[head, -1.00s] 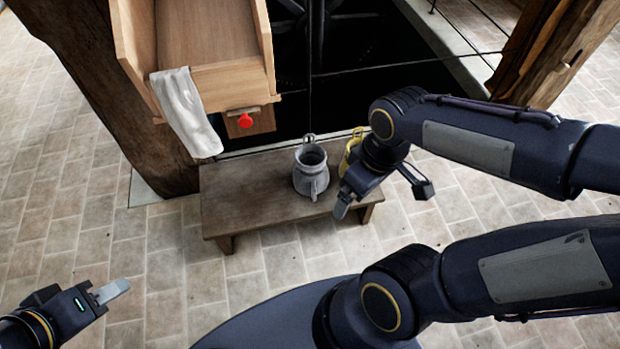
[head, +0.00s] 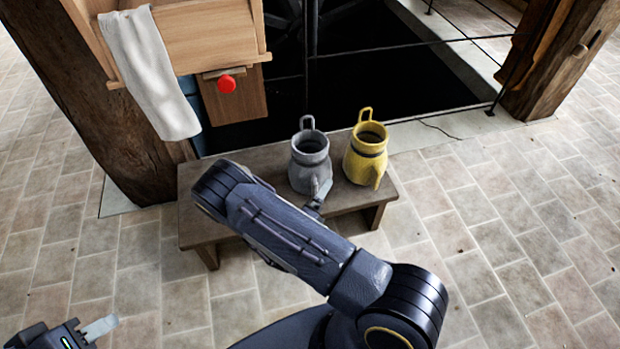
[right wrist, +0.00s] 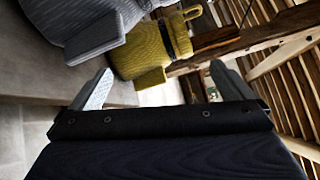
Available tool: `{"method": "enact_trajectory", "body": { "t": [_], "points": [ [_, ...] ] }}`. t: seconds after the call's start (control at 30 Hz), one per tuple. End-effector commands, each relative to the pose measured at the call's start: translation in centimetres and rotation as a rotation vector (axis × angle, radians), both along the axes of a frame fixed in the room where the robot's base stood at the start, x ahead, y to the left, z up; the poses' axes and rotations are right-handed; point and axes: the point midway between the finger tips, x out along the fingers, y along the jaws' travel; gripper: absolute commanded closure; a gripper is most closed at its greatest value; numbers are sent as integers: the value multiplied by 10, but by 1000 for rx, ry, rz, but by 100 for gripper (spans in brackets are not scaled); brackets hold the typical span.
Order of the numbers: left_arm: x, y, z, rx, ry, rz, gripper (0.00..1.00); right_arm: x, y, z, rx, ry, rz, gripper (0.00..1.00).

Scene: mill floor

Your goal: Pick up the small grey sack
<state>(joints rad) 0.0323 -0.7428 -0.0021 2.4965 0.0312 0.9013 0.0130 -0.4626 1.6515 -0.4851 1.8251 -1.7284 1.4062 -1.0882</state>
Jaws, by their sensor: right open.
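The small grey sack (head: 310,167), with a loop on top, stands upright on a low wooden bench (head: 225,183). In the right wrist view the grey sack (right wrist: 92,22) is at the upper left, partly cut off. My right gripper (right wrist: 162,86) is open and empty, in front of the sacks, with the yellow one more nearly ahead of it. In the head view my right arm hides most of that gripper; a fingertip shows just below the grey sack. My left gripper (head: 98,328) is at the lower left corner, far from the bench; its jaw gap is unclear.
A yellow sack (head: 364,160) stands close to the right of the grey one. A wooden chute (head: 205,50) with a white cloth (head: 150,75) and a red knob (head: 226,84) overhangs the bench's back left. A dark pit (head: 400,85) lies behind. Open floor lies right.

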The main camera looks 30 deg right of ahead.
Motion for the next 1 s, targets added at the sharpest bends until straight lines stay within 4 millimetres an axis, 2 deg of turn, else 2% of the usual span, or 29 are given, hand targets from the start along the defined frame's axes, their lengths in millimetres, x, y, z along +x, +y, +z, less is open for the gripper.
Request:
{"method": "enact_trajectory", "body": {
  "t": [0.03, 0.1, 0.23, 0.37, 0.8, 1.0],
  "points": [
    [0, 0, -16, 0, 0, 0, 64, 2, 9, -31, -61, 61, 89, 0],
    [0, 0, -22, 0, 0, 0, 64, 6, 20, -53, -122, 120, 182, 0],
    [0, 0, -28, 0, 0, 0, 64, 8, 31, -75, -190, 184, 285, 0],
    [0, 0, -31, 0, 0, 0, 64, 16, 29, -81, -207, 201, 310, 0],
    [0, 0, -49, 0, 0, 0, 64, 60, -10, -78, -203, 198, 306, 0],
    [0, 0, -50, 0, 0, 0, 64, 68, -16, -76, -204, 200, 307, 0]
  ]
}}
